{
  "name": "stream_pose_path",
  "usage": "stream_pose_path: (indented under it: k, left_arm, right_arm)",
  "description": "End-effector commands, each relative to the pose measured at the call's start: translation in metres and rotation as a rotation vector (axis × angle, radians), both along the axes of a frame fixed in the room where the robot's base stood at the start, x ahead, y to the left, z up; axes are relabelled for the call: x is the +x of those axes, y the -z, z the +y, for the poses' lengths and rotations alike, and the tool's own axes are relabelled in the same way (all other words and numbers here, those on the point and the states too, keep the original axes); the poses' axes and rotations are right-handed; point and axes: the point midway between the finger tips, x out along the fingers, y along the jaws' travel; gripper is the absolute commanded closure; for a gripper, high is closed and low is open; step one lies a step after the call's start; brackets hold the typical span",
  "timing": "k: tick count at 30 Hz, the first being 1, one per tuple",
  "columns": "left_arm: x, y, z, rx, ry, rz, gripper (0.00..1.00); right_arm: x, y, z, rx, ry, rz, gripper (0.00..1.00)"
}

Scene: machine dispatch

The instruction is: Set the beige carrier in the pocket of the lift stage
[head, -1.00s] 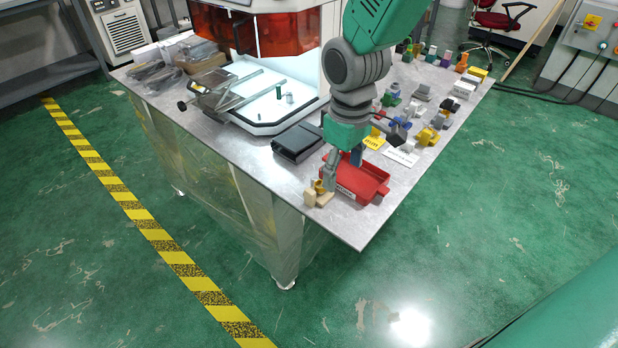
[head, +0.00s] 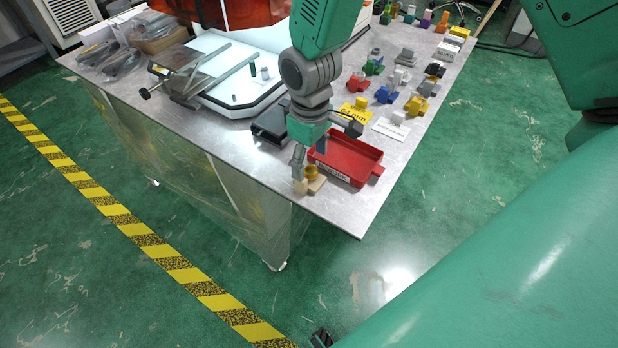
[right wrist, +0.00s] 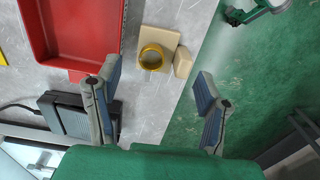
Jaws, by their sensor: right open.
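The beige carrier (head: 318,185) lies on the table near its front edge, beside the red tray, with a yellow ring (head: 312,171) on it. The right wrist view shows the carrier (right wrist: 164,38) as a flat plate with a small raised block at one side and the yellow ring (right wrist: 151,57). My right gripper (head: 299,165) points down close by the carrier. In the right wrist view it is open (right wrist: 160,98), with the carrier beyond its fingertips and nothing between them. I cannot tell which part is the lift stage or its pocket. My left gripper is not clearly seen.
The red tray (head: 372,164) and a black box (head: 271,124) stand close to the gripper. A white machine base (head: 225,98) with a metal frame is at the left. Several coloured parts (head: 391,88) fill the right side. The table's front corner is bare.

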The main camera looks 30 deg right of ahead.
Motion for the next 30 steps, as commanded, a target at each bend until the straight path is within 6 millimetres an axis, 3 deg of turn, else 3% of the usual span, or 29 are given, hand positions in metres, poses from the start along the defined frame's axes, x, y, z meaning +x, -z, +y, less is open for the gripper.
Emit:
stream_pose_path:
  k: [10, 20, 24, 30]
  left_arm:
    - [0.0, 0.003, 0.0, 0.001, -0.001, -0.001, 0.56]
    - [0.0, 0.003, 0.0, 0.0, -0.001, -0.001, 0.56]
    - [0.0, 0.003, 0.0, 0.0, 0.0, -0.001, 0.56]
    - [0.0, 0.003, 0.0, 0.0, 0.0, -0.001, 0.56]
  right_arm:
    - [0.002, 0.046, 0.0, 0.001, 0.0, 0.003, 0.37]
    - [0.002, 0.052, 0.0, 0.002, 0.0, -0.001, 0.37]
    - [0.003, 0.052, 0.001, 0.0, 0.0, -0.001, 0.82]
    - [0.003, 0.052, 0.002, 0.0, -0.001, -0.001, 0.87]
